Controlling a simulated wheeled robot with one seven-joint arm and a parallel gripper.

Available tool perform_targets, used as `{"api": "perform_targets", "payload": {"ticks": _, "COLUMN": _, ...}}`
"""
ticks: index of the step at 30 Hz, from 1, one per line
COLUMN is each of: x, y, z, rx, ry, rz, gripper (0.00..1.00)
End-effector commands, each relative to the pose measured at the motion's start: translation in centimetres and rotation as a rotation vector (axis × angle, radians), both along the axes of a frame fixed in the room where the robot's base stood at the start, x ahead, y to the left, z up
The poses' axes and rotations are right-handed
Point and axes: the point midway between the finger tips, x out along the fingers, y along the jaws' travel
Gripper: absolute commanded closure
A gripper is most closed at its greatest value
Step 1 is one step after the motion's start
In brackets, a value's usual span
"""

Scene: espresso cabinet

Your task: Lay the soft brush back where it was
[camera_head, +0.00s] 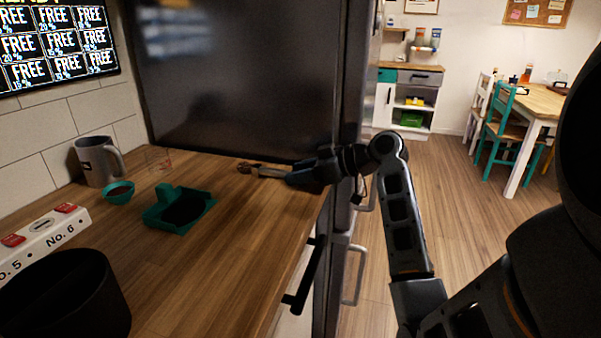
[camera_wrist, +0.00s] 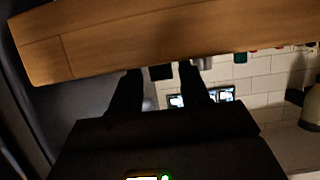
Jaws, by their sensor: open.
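The soft brush (camera_head: 262,170) appears as a slim piece with a brown tip and a pale handle on the wooden counter, near the foot of the dark cabinet. My gripper (camera_head: 292,176) is at the right end of it, low over the counter's edge. I cannot tell whether they touch. In the wrist view my gripper (camera_wrist: 160,82) has its two dark fingers apart, with no brush visible between them.
A teal tray (camera_head: 182,222), a small teal bowl (camera_head: 118,195), a grey mug (camera_head: 97,163) and a black round container (camera_head: 65,300) stand on the counter (camera_head: 200,275). A white numbered strip (camera_head: 45,235) lies left. The dark cabinet (camera_head: 245,80) rises behind.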

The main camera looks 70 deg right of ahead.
Motion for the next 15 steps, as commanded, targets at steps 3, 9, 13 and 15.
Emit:
{"api": "perform_targets", "payload": {"ticks": 3, "x": 0.1, "y": 0.3, "z": -0.1, "rx": 0.005, "ry": 0.004, "rz": 0.008, "gripper": 0.49}}
{"api": "perform_targets", "payload": {"ticks": 9, "x": -1.5, "y": 0.1, "z": 0.9, "rx": 0.003, "ry": 0.002, "rz": 0.003, "gripper": 0.49}}
{"api": "perform_targets", "payload": {"ticks": 13, "x": -4.0, "y": 0.0, "z": 1.9, "rx": 0.001, "ry": 0.001, "rz": 0.002, "gripper": 0.49}}
{"api": "perform_targets", "payload": {"ticks": 15, "x": -5.4, "y": -0.1, "z": 2.6, "rx": 0.0, "ry": 0.001, "rz": 0.002, "gripper": 0.49}}
